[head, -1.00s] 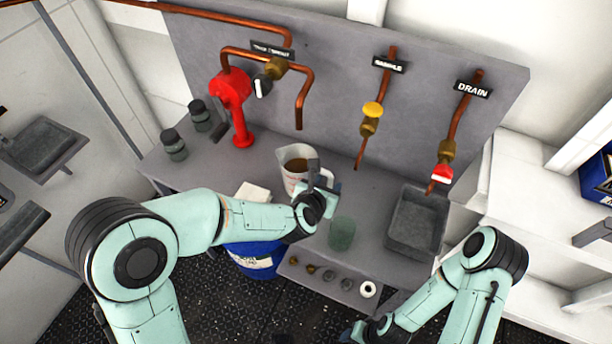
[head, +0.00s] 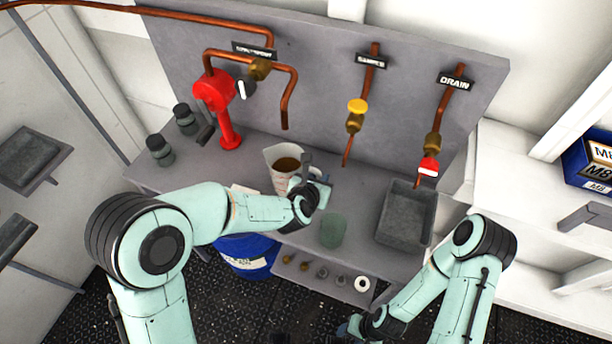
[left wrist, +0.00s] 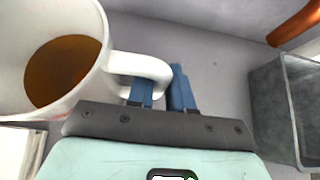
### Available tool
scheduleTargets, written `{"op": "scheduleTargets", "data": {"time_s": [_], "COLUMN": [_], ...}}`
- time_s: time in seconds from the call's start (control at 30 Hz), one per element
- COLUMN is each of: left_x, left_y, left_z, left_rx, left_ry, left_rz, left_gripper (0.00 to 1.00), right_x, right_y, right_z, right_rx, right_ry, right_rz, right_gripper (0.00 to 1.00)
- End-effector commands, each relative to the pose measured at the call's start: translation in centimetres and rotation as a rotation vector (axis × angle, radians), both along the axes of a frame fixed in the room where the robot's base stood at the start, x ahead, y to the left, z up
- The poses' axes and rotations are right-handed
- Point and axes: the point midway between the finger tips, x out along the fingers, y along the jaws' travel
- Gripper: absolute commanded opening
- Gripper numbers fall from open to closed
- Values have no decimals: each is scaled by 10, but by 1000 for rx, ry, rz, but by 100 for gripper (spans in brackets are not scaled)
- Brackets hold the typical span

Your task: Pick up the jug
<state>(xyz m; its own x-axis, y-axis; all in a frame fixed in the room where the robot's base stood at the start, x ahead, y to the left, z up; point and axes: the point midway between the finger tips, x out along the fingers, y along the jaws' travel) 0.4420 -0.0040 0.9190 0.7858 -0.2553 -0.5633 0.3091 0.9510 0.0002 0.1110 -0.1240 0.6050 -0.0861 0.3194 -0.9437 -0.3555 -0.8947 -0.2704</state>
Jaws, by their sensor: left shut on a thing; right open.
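I cannot tell whether the jug's base touches the bench. My right gripper (head: 350,328) is low, at the bottom edge of the head view, open and away from the jug.
A greenish cup (head: 333,230) stands in front of the jug, left of a grey basin (head: 405,215). Copper pipes with a yellow valve (head: 357,107) and a red valve (head: 428,168) hang behind. A red fixture (head: 215,92) and dark-lidded jars (head: 160,150) are at left. A blue drum (head: 245,262) is below.

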Motion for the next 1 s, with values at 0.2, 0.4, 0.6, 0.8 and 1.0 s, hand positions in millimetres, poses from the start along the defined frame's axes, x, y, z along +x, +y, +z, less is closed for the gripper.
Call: {"op": "scheduleTargets", "data": {"time_s": [0.2,0.4,0.6,0.8,1.0], "left_x": [0,1,1,1,1], "left_y": [0,0,0,0,0], "left_z": [6,20,41,62,80], "left_rx": [0,-1,-1,-1,-1], "left_ry": [-2,-5,-6,-6,-5], "left_rz": [-1,-1,-1,-1,-1], "left_gripper": [0,0,0,0,0], "right_x": [1,3,7,12,17], "right_y": [0,0,0,0,0], "right_z": [2,5,12,20,28], "right_rx": [0,0,0,0,0], "right_ry": [-1,-3,-8,-13,-19], "right_rz": [0,0,1,0,0], "right_gripper": [53,53,53,53,53]}}
